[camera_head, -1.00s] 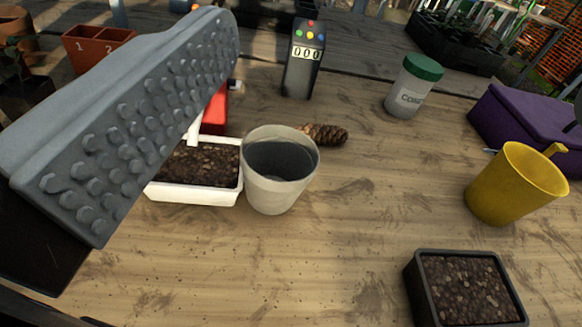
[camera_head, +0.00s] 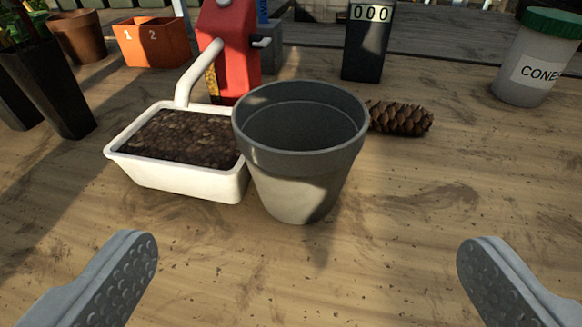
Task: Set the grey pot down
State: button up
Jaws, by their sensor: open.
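The grey pot (camera_head: 302,160) stands upright on the wooden table in the middle of the view, its open rim facing up and its inside dark. It appears empty, though its bottom is hidden. It overlaps the right end of the white tray, and I cannot tell whether the two touch. My gripper (camera_head: 308,255) is open wide and empty. Its two studded grey fingers are at the lower left and lower right, nearer the camera than the pot and clear of it.
The white tray of soil (camera_head: 120,157) sits left of the pot, below a red dispenser (camera_head: 233,35). A pine cone (camera_head: 402,118) lies close on the right. A black counter (camera_head: 366,45) and a green-lidded jar (camera_head: 530,65) stand behind. The table's front and right are clear.

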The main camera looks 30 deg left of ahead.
aim_at(304, 160)
jog(key=x, duration=0.9)
jog(key=shift+w+a+f, duration=0.1)
jog(key=shift+w+a, duration=0.15)
jog(key=shift+w, duration=0.05)
jog(key=shift+a+r+x, duration=0.1)
jog(key=shift+r+x, duration=0.1)
jog(key=shift+x, duration=1.15)
jog(key=shift+a+r+x, duration=0.1)
jog(key=shift+r+x, duration=0.1)
jog(key=shift+x, duration=1.15)
jog(key=c, duration=0.8)
jog(key=shift+r, duration=0.1)
jog(key=shift+c, duration=0.2)
